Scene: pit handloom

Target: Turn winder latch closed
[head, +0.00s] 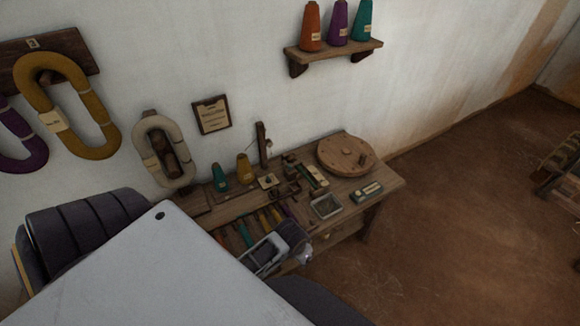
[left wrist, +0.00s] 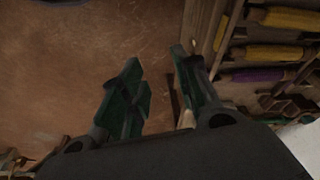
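A round wooden disc (head: 345,154) with a small peg lies at the far right end of the wooden bench (head: 385,181). An upright wooden post (head: 262,146) stands at the bench's back, with small wooden fittings in front of it. I cannot make out which part is the winder latch. A grey gripper, seemingly my left (head: 264,254), is at the bench's front edge, by a row of coloured bobbins and away from the disc. In the left wrist view, its green-padded fingers (left wrist: 157,65) stand apart with nothing between them. My right gripper is not in view.
Teal (head: 220,178) and yellow cones (head: 243,168) stand on the bench. A small tray (head: 326,206) and a labelled block (head: 367,192) lie near its front. Yarn hanks, including a mustard one (head: 66,105), hang on the wall.

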